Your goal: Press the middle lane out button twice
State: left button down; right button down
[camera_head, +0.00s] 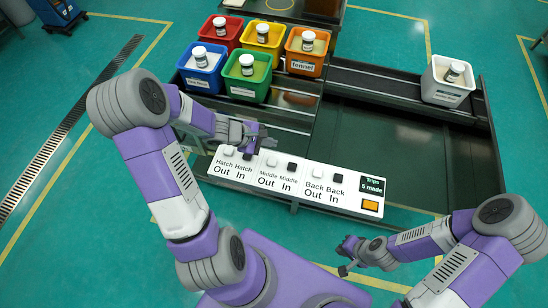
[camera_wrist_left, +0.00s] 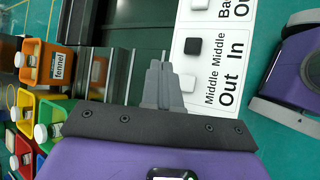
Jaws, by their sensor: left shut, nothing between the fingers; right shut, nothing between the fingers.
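The white button panel (camera_head: 300,190) has a row of white and black buttons with labels beneath. The white Middle Out button (camera_head: 271,161) shows just below my left gripper (camera_head: 266,141). In the left wrist view the white Middle Out button (camera_wrist_left: 187,82) is just right of my left fingertips (camera_wrist_left: 163,66), partly overlapped by them. I cannot tell whether they touch. The fingers are shut and empty. The black Middle In button (camera_head: 291,166) is beside it, also in the wrist view (camera_wrist_left: 191,46). My right gripper (camera_head: 346,256) is shut and empty, below the panel.
A display (camera_head: 373,186) reads "Trips 5 made", above an orange button (camera_head: 370,205). White Hatch Out (camera_head: 228,150) and Back Out (camera_head: 317,172) buttons flank the middle pair. Coloured bins with jars, including the orange fennel bin (camera_head: 307,52), and a white bin (camera_head: 447,82) stand behind.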

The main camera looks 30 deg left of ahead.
pick_arm(q)
jog(key=shift+s, duration=0.1)
jog(key=shift+f, duration=0.1)
jog(key=b, duration=0.7)
send_over(270, 162)
notch_tip(270, 162, down, 8)
jog(key=shift+f, duration=0.4)
dwell(1.4)
jog(key=shift+f+b, duration=0.4)
jog(key=shift+b, duration=0.45)
